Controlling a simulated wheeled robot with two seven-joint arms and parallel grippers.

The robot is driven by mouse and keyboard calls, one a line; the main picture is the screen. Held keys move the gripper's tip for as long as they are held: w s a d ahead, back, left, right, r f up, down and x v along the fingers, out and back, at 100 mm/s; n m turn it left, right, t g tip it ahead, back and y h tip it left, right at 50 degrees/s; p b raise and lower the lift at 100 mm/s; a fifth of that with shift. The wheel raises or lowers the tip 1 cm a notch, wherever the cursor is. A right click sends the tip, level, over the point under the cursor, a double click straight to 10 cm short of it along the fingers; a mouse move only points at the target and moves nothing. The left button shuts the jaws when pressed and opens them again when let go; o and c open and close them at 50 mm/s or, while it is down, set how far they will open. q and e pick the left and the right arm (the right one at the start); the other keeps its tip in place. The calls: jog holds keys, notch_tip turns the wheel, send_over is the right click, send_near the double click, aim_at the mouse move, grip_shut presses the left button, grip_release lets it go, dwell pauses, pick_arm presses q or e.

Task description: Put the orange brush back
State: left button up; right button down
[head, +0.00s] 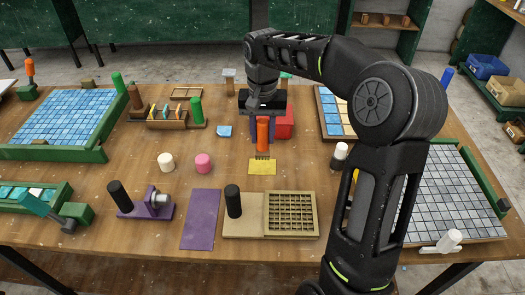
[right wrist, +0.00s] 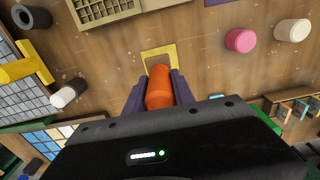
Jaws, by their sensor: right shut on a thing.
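The orange brush (head: 263,134) is upright with its bristles down, between the purple fingers of my right gripper (head: 262,126), which is shut on its handle. In the right wrist view the orange handle (right wrist: 159,88) stands between the two fingers (right wrist: 157,97). My left gripper is not in view.
A red bin (head: 284,123) stands just behind the brush. A wooden rack (head: 165,118) and green cylinder (head: 196,110) are to the left. White (head: 166,161) and pink (head: 203,163) cylinders and a beige grid tray (head: 291,213) are nearer. My right arm covers part of the right side.

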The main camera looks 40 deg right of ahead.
aim_at(262, 149)
jog(key=shift+f, duration=0.85)
jog(key=shift+f+p, duration=0.3)
jog(key=shift+f, duration=1.6)
jog(key=shift+f, duration=0.25)
jog(key=c, duration=1.1)
grip_release()
jog(key=shift+r, duration=0.1)
jog(key=shift+o, duration=0.2)
